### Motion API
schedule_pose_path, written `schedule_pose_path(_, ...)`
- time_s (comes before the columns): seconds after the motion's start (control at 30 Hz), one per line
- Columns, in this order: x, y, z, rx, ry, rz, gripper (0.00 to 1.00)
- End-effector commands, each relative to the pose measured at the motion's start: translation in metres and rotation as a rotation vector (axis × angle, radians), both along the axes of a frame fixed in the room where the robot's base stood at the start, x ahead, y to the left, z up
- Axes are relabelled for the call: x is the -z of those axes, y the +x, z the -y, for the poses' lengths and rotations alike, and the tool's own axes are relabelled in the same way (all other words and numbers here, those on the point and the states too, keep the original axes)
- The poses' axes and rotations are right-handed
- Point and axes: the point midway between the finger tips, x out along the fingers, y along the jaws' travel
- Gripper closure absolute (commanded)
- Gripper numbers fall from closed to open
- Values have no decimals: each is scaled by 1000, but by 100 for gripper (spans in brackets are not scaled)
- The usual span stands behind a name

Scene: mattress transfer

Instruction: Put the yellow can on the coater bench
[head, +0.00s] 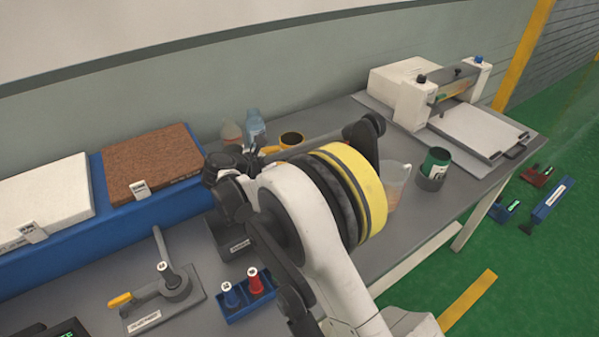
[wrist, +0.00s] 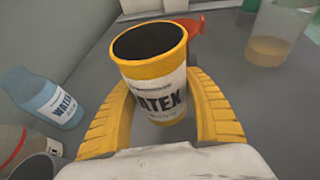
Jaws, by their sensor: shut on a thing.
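The yellow can (wrist: 158,72) is open-topped, with a white label band reading "ATEX", and stands close to upright between the yellow fingers of my gripper (wrist: 162,92) in the wrist view. The gripper is shut on it, one finger on each side. In the head view the can (head: 291,138) shows just beyond my arm, over the grey bench, and most of my gripper is hidden by the wrist. I cannot tell whether the can's base touches the surface. The coater bench (head: 345,112) carries a white coater machine (head: 415,100) at its far right end.
A red object (wrist: 190,24) lies behind the can. Bare bench shows between can and coater.

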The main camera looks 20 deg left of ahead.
Motion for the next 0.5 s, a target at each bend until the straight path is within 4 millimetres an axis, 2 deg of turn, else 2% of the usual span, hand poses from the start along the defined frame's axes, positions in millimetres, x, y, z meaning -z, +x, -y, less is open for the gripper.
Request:
schedule_pose_path(0.3, 41, 0, 1, 0, 0, 1, 83)
schedule_pose_path(0.5, 44, 0, 1, 0, 0, 1, 83)
